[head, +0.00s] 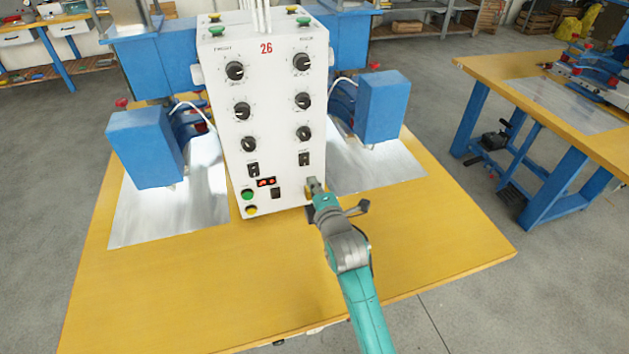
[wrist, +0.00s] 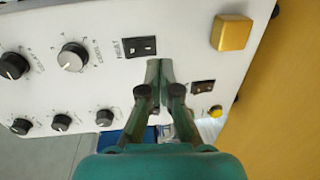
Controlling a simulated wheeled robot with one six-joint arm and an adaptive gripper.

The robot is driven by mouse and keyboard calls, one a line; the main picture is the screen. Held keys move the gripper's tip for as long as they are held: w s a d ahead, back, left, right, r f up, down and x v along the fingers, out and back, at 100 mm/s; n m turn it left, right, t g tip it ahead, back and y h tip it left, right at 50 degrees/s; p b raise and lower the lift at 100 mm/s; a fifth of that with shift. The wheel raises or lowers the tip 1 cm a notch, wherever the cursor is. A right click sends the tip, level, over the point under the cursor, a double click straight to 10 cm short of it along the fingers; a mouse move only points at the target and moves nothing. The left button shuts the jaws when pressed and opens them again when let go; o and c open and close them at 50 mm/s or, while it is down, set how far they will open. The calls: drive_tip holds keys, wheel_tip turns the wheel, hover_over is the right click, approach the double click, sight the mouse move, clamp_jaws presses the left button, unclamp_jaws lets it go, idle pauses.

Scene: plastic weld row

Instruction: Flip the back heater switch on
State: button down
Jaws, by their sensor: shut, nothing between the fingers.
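The white control box (head: 266,120) stands on the yellow bench, with a black rocker switch under each knob column: a left one (head: 254,170) and a right one (head: 304,159). The labels are too small to tell me which is the back heater switch. In the wrist view the nearer rocker switch (wrist: 139,46) lies just up and left of my fingertips (wrist: 161,66). My gripper (head: 314,184) is shut and empty, close to the panel's lower right, below the right switch. I cannot tell whether it touches the panel, nor how the rockers are set.
A yellow square button (wrist: 231,33) sits near my gripper. Green (head: 247,195) and yellow (head: 251,210) buttons are lower left. Blue blocks (head: 383,106) flank the box. The bench front (head: 230,290) is clear.

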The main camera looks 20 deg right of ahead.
drive_tip(key=s+f, duration=0.1)
drive_tip(key=s, duration=0.8)
drive_tip(key=shift+f, duration=0.2)
idle(0.3)
drive_tip(key=s+f+m, duration=0.4)
drive_tip(key=s+f, duration=0.1)
drive_tip(key=s, duration=0.6)
drive_tip(key=s+f+m, duration=0.4)
drive_tip(key=s, duration=0.7)
drive_tip(key=s+r+m+g, duration=0.1)
drive_tip(key=s+m, duration=0.4)
drive_tip(key=s, duration=0.6)
drive_tip(key=s+d+r+m, duration=0.1)
drive_tip(key=s+r+m, duration=0.2)
drive_tip(key=s, duration=0.7)
drive_tip(key=shift+s+r+m+g, duration=0.35)
drive_tip(key=shift+s+m+g, duration=0.05)
drive_tip(key=shift+m, duration=0.6)
drive_tip(key=shift+d, duration=0.1)
